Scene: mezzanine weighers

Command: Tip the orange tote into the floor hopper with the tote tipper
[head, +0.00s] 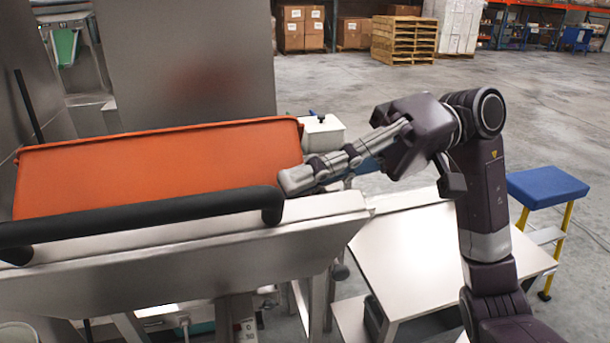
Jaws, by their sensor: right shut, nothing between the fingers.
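The orange tote (160,167) sits tilted in the steel cradle of the tote tipper (230,245), its long side facing me. A black padded bar (130,215) runs across the cradle in front of the tote. My right gripper (288,184) is shut and empty, its fingertips by the right end of the black bar and the tote's right side; I cannot tell whether they touch. My left gripper is not in view. I cannot make out the floor hopper for certain; a large steel panel (185,60) stands behind the tote.
A white box (322,134) is just behind my right gripper. A pale bench (405,270) stands below my right arm, and a blue-topped step stool (547,187) is at the right. Pallets (405,40) and cartons (300,28) are far back. Open floor lies between.

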